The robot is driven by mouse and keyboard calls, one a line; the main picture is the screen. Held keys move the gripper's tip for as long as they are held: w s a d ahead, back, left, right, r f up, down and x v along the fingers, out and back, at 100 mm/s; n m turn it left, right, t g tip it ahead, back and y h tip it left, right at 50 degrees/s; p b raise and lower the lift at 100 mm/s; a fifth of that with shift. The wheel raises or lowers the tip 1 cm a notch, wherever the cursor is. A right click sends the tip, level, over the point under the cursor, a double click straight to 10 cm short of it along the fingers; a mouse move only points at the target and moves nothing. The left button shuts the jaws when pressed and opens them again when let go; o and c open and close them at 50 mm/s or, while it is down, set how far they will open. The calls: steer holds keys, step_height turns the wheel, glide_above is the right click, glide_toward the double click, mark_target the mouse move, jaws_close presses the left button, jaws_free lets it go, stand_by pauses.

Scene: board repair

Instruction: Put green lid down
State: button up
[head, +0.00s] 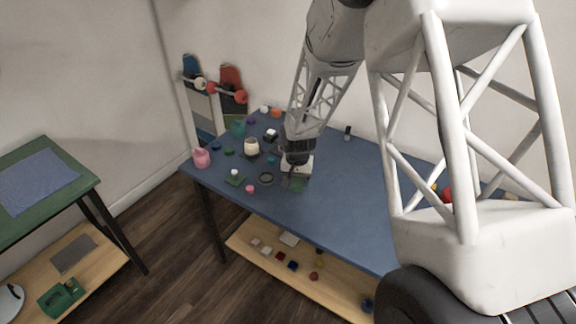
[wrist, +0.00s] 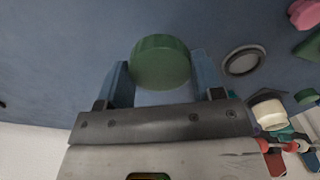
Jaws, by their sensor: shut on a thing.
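The green lid (wrist: 160,62) is round and sits between the two blue fingers of my gripper (wrist: 162,78) in the wrist view. My gripper is shut on it. In the head view my gripper (head: 296,174) is low over the blue table (head: 335,205), near its middle, and the green lid (head: 296,185) shows below it, partly hidden. I cannot tell whether the lid touches the table top.
A dark ring (head: 266,179) lies just left of the lid. A cream cup (head: 252,147), a pink cup (head: 201,158), a teal jar (head: 238,128) and several small pieces crowd the table's left part.

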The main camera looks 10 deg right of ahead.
steer(key=w, duration=0.4)
steer(key=w+f, duration=0.1)
steer(key=w, duration=0.8)
steer(key=shift+w+f, duration=0.15)
steer(key=shift+w, duration=0.05)
steer(key=shift+w, duration=0.4)
steer(key=shift+f, duration=1.8)
steer(key=shift+f, duration=0.1)
steer(key=o, duration=0.8)
